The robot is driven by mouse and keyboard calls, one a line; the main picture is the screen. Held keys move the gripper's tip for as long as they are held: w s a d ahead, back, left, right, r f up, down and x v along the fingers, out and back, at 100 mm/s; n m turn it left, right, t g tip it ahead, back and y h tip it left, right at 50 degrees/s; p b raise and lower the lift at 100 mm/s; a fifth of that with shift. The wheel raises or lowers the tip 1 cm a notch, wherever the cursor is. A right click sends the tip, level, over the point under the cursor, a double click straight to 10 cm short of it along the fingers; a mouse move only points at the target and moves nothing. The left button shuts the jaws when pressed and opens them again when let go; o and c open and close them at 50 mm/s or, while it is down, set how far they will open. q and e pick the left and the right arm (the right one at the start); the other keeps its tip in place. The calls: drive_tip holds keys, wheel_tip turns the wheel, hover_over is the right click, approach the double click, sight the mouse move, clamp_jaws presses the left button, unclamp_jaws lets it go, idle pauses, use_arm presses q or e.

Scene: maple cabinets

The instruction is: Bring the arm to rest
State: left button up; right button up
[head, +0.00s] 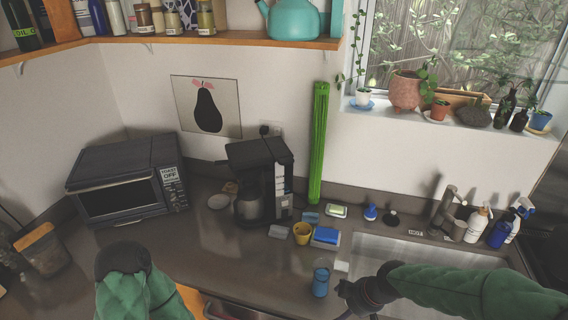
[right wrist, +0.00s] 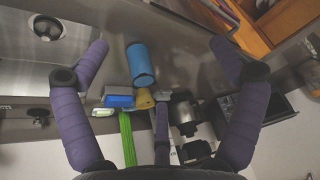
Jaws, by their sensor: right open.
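My right arm, in a green sleeve, comes in from the right in the head view, in front of the sink. Its dark gripper (head: 358,294) is near the counter's front edge, just right of a blue cup (head: 320,281). In the right wrist view the purple fingers of this gripper (right wrist: 158,55) are spread wide with nothing held. The blue cup (right wrist: 140,66) shows in the gap between them, apart from both fingers. Part of my left arm shows at the bottom left of the head view; its gripper is not visible.
A coffee maker (head: 260,181) and a toaster oven (head: 128,183) stand at the back. A yellow cup (head: 302,233) and a blue sponge (head: 326,236) are beyond the blue cup. Bottles (head: 478,223) stand behind the sink (head: 425,257). The counter left of the blue cup is clear.

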drive_tip(key=s+a+f+m+b, duration=0.2)
drive_tip(key=s+f+m+b, duration=0.1)
drive_tip(key=f, duration=1)
drive_tip(key=s+a+f+m+g+b, duration=0.1)
drive_tip(key=s+f+m+b, duration=0.3)
drive_tip(key=f, duration=0.8)
drive_tip(key=s+a+f+m+g+b, duration=0.1)
drive_tip(key=s+a+f+m+b, duration=0.2)
drive_tip(key=f, duration=1)
drive_tip(key=s+m+b, duration=0.1)
drive_tip(key=s+b, duration=0.2)
drive_tip(key=b, duration=0.1)
drive_tip(key=shift+s+a+f, duration=0.25)
drive_tip(key=shift+s+f, duration=0.1)
drive_tip(key=shift+s, duration=0.05)
